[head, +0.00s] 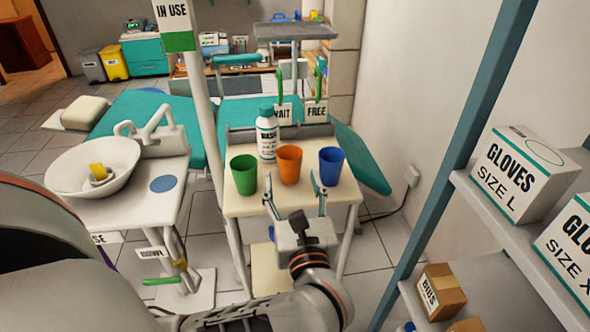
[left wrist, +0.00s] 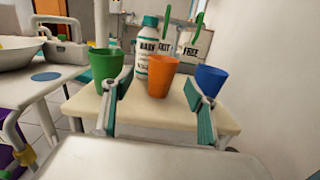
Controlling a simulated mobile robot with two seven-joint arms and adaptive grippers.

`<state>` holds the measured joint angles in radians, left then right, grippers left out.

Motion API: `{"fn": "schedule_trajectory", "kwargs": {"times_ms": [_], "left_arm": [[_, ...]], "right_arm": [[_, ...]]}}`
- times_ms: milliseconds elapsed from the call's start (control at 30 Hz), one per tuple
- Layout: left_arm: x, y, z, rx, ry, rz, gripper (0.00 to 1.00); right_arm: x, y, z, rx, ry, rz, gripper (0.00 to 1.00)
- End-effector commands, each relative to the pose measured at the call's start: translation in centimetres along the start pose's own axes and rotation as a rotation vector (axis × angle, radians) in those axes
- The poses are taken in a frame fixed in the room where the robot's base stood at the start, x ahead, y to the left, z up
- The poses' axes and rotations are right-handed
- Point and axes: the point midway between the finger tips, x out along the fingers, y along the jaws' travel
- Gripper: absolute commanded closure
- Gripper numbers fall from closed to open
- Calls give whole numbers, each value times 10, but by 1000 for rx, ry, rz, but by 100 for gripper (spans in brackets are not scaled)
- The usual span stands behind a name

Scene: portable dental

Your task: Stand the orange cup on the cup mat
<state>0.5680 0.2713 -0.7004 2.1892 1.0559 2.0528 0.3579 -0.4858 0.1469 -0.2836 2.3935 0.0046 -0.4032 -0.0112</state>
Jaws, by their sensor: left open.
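The orange cup (head: 289,165) stands upright on the small cream table (head: 248,207), between a green cup and a blue cup. It also shows in the left wrist view (left wrist: 160,76), between and beyond my open fingers. My left gripper (head: 294,197) is open and empty at the table's front edge, in front of the orange cup and apart from it. The cup mat appears to be the blue disc (head: 163,184) on the white stand at the left, bare, and it shows in the left wrist view (left wrist: 46,76). My right gripper is not in view.
The green cup (head: 243,174) and blue cup (head: 331,166) flank the orange one. A white bottle (head: 267,134) stands behind. A white pole (head: 204,95) rises between table and stand. A white bowl (head: 95,168) sits beside the mat. A shelf with glove boxes (head: 518,172) is at the right.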

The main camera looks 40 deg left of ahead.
Motion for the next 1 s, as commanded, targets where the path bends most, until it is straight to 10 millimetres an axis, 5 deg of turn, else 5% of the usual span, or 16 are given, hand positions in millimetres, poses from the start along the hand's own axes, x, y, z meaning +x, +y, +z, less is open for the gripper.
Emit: {"fn": "schedule_trajectory", "kwargs": {"times_ms": [167, 700, 1000], "left_arm": [[6, -4, -11, -42, 49, -4, 42], [70, -5, -14, -36, 46, -2, 42], [79, -5, -13, -41, 48, -2, 42]], "right_arm": [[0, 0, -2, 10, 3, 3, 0], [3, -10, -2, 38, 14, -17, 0], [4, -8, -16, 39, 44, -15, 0]]}}
